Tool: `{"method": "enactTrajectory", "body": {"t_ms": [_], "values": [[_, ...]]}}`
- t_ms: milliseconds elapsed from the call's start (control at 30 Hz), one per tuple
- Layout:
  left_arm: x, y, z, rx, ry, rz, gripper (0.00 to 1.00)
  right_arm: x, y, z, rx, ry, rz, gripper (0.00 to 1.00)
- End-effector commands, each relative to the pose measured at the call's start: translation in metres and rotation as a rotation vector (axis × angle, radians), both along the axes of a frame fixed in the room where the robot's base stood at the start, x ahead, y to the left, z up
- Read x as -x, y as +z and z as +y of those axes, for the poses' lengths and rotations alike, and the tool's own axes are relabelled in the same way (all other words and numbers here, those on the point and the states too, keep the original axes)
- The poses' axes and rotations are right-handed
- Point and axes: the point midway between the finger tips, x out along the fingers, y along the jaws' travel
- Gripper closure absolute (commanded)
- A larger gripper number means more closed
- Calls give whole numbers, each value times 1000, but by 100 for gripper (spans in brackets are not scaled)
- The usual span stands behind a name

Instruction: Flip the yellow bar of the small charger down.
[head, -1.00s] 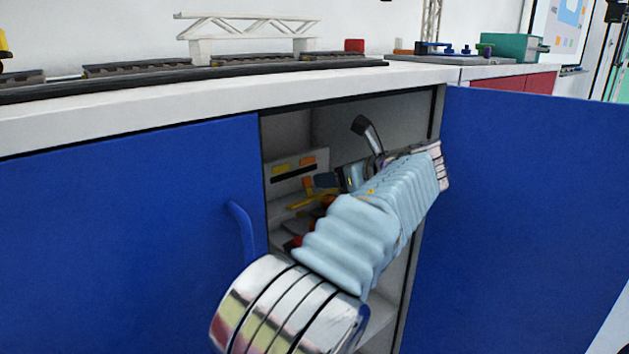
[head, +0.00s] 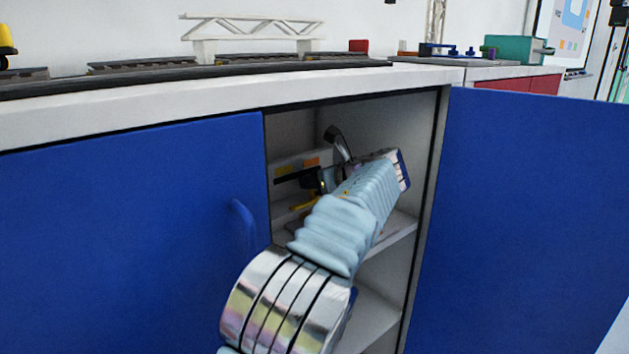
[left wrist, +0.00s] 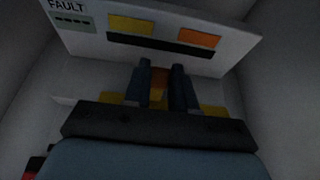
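My left gripper (left wrist: 158,80) is inside the open cabinet, with its two dark fingers apart. In the left wrist view a yellow bar (left wrist: 212,111) runs crosswise behind the gripper, and parts of it show on both sides and between the fingers. A small orange patch also shows between the fingertips; I cannot tell whether they touch anything. In the head view a piece of the yellow bar (head: 303,204) shows left of my arm. The charger's pale panel (left wrist: 75,40) carries a FAULT label and yellow and orange rectangles. My arm hides much of the charger. My right gripper is not in view.
The blue left door (head: 120,230) is closed and the blue right door (head: 540,220) stands open. The cabinet opening is narrow around my arm. A lower shelf (head: 370,310) shows below. Model tracks and a white truss bridge (head: 255,30) stand on the countertop.

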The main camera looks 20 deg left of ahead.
Motion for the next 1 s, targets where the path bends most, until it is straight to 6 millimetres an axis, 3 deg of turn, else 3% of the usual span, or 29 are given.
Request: {"method": "enactTrajectory", "body": {"t_ms": [33, 133, 367, 667, 1000], "values": [[0, 0, 0, 0, -1, 0, 86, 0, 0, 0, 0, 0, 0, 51], [0, 0, 0, 0, -1, 0, 100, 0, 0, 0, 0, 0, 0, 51], [0, 0, -1, -1, -1, -1, 100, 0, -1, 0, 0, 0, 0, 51], [5, -7, -9, -183, 0, -104, 100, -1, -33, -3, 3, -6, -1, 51], [6, -2, -11, -215, 0, -125, 100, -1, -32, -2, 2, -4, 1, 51]]}}
